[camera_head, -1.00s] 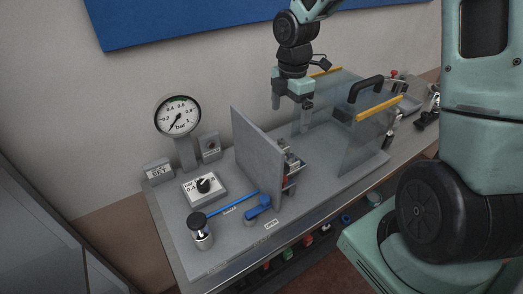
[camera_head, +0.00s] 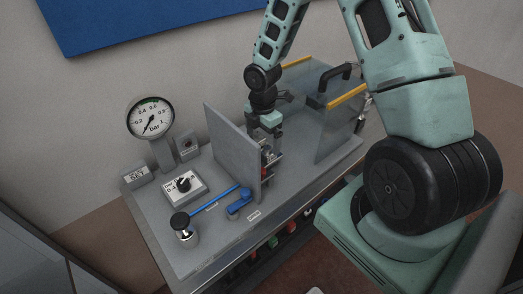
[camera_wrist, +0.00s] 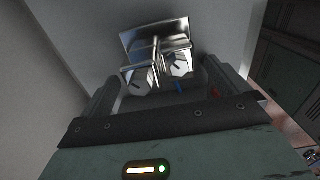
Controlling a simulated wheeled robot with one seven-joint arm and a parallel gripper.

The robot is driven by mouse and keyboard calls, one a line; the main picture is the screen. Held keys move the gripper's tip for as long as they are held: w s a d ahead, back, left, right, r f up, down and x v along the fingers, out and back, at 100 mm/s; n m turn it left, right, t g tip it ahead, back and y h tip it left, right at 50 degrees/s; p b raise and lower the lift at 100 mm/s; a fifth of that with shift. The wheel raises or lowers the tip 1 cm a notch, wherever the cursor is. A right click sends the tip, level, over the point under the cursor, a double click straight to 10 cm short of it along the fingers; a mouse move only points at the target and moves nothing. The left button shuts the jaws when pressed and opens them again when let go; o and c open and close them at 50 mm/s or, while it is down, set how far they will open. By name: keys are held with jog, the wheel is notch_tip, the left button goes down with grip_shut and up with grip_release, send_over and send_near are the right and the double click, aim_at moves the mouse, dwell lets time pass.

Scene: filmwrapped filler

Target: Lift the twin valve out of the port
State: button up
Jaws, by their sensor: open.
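The twin valve (camera_wrist: 178,66) is a shiny metal part with two round, slotted ends side by side and a bright plate behind. It shows in the wrist view between and just beyond the tips of my gripper (camera_wrist: 162,78), whose two dark fingers stand apart on either side. I cannot tell whether they touch it. In the head view my gripper (camera_head: 265,138) points down just behind the upright grey panel, over small metal parts (camera_head: 271,158) partly hidden by that panel. The port itself is not clearly visible.
The grey panel (camera_head: 232,150) stands close left of my gripper.

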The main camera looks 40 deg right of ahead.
jog(key=shift+f+p, duration=0.85)
jog(key=shift+f, duration=1.5)
jog(key=c, duration=1.5)
